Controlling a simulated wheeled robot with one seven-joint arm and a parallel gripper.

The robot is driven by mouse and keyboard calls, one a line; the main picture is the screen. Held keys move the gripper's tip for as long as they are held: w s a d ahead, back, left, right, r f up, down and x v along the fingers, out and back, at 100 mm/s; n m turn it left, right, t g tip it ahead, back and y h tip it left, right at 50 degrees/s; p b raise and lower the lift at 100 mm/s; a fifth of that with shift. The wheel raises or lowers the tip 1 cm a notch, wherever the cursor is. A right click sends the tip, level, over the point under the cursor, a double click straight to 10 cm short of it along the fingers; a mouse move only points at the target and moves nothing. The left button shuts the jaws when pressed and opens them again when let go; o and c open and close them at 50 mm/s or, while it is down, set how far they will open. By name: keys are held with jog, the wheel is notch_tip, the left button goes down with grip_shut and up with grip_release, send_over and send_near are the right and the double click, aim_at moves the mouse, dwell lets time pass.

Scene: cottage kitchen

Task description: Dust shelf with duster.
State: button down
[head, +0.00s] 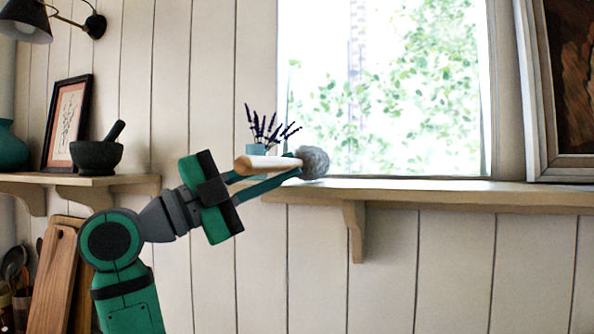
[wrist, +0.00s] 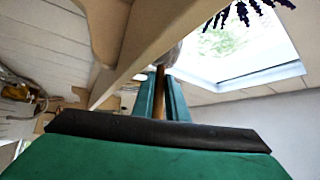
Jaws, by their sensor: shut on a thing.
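The duster has a pale wooden handle and a grey fluffy head (head: 313,163). My gripper (head: 290,169) is shut on the duster's handle, and the head sticks out past the fingertips to the right. The shelf (head: 430,194) is a long wooden board under the window. The duster head is at the shelf's left end, just above or in front of its top; I cannot tell if they touch. In the wrist view the handle (wrist: 159,92) runs between my fingers, the duster head is partly hidden behind the shelf (wrist: 150,40), and the shelf edge passes close to my fingers.
Lavender (head: 270,128) in a light blue pot stands behind my gripper near the shelf's left end. A framed picture (head: 560,165) stands at the right end. The shelf between is clear. A second shelf (head: 90,184) at left holds a mortar (head: 96,156), a small frame and a teal vase.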

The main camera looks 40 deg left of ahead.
jog(key=s+a+r, duration=0.2)
jog(key=a, duration=0.3)
jog(key=s+d, duration=0.2)
jog(key=s, duration=0.7)
jog(key=s+d+r, duration=0.1)
jog(key=s+d, duration=0.2)
jog(key=s, duration=0.6)
jog(key=shift+s+d, duration=0.35)
